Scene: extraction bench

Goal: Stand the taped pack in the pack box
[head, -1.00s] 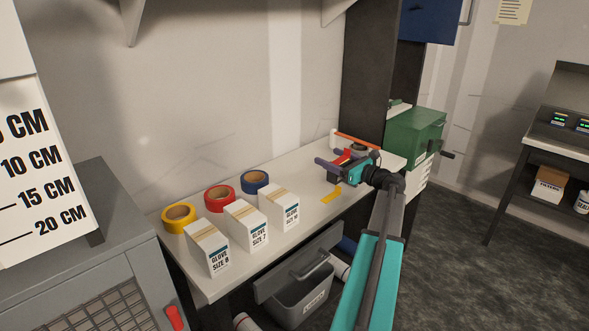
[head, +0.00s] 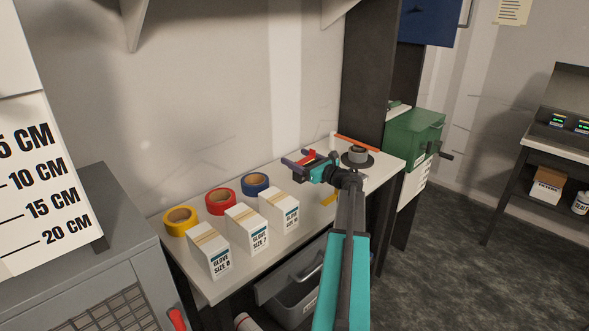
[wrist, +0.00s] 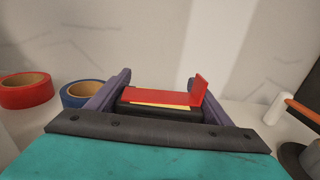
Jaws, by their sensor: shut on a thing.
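My gripper (head: 300,161) is above the bench, to the right of the blue tape roll, its purple fingers pointing left and away. In the wrist view, my gripper (wrist: 160,88) is shut on a dark piece with a red L-shaped part (wrist: 168,97) on top and a yellow edge below it. This looks like the taped pack; it is partly hidden behind the gripper body. The red part also shows in the head view (head: 308,155). I cannot tell which container is the pack box. A grey labelled bin (head: 290,312) is under the bench, partly hidden by my arm.
Yellow (head: 180,220), red (head: 221,201) and blue (head: 255,184) tape rolls stand behind three white glove boxes, one being the size 7 box (head: 246,227). A green box (head: 413,132) is at right.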

